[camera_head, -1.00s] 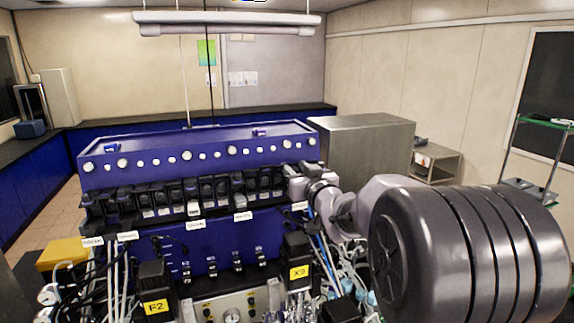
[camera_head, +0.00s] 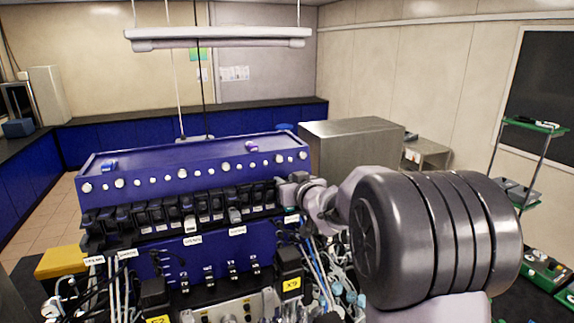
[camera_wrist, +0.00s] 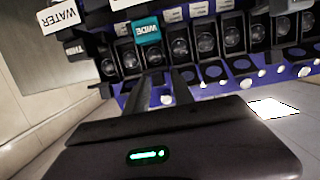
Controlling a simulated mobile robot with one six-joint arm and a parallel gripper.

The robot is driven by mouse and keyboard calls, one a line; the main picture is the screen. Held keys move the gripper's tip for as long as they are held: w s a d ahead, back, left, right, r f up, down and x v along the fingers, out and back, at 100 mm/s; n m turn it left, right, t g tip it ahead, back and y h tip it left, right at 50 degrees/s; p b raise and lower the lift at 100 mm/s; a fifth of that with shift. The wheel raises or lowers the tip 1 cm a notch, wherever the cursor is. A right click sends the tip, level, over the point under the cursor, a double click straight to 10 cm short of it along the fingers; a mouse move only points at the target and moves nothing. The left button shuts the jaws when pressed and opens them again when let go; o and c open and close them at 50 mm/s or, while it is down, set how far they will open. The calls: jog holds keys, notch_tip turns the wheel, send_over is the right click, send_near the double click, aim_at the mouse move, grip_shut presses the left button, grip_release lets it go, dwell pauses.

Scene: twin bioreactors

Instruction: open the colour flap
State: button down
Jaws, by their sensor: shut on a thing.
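A row of black flaps (camera_head: 180,212) runs along the front of the blue bioreactor housing (camera_head: 190,160). My gripper (camera_head: 284,190) is at the right end of this row. In the wrist view the row appears upside down, and my gripper (camera_wrist: 162,80) reaches into it with its two dark fingers close together. They are shut on a part of one black flap, just below a teal tag reading WIDE (camera_wrist: 146,30). The fingers and the dark gripper body hide the part between the tips. No lettering that reads colour can be made out.
A white WATER tag (camera_wrist: 58,15) hangs beside the row. Cables and tubes (camera_head: 315,265) crowd the space below my arm. A yellow X9 label (camera_head: 291,284) is on a black block under the gripper. A steel cabinet (camera_head: 350,145) stands behind to the right.

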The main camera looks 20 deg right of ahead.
jog(key=shift+r+g+p, duration=0.35)
jog(key=shift+g+p, duration=0.05)
jog(key=shift+p, duration=0.55)
jog(key=shift+f, duration=0.25)
jog(key=c, duration=1.4)
grip_release()
jog(key=shift+w, duration=0.1)
jog(key=v, duration=1.7)
jog(key=shift+b, duration=0.35)
